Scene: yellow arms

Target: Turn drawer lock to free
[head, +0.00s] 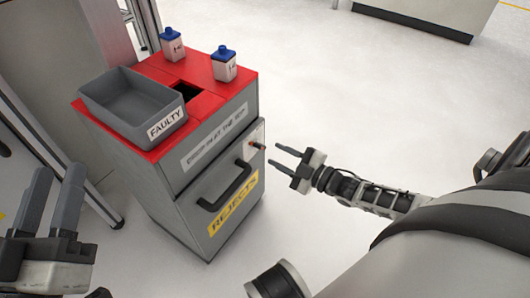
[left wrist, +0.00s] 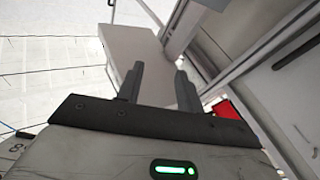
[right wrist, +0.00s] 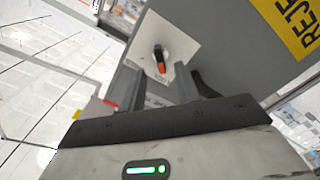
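The drawer lock (head: 257,145) is a small knob with a red-orange mark on a pale plate at the upper right of the grey cabinet's front. In the right wrist view the lock knob (right wrist: 160,61) is dark with an orange tip, on a white plate whose lettering is too small to read. My right gripper (head: 286,161) is open and empty, a short way in front of the lock, with the knob showing beyond its fingers (right wrist: 172,92). My left gripper (head: 54,190) is open and empty at the lower left, away from the cabinet.
The cabinet drawer (head: 218,205) has a black handle (head: 228,190) and a yellow REJECTS label, and looks shut. On the red top stand a grey FAULTY tray (head: 112,98) and two blue-capped bottles (head: 172,45) (head: 224,66).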

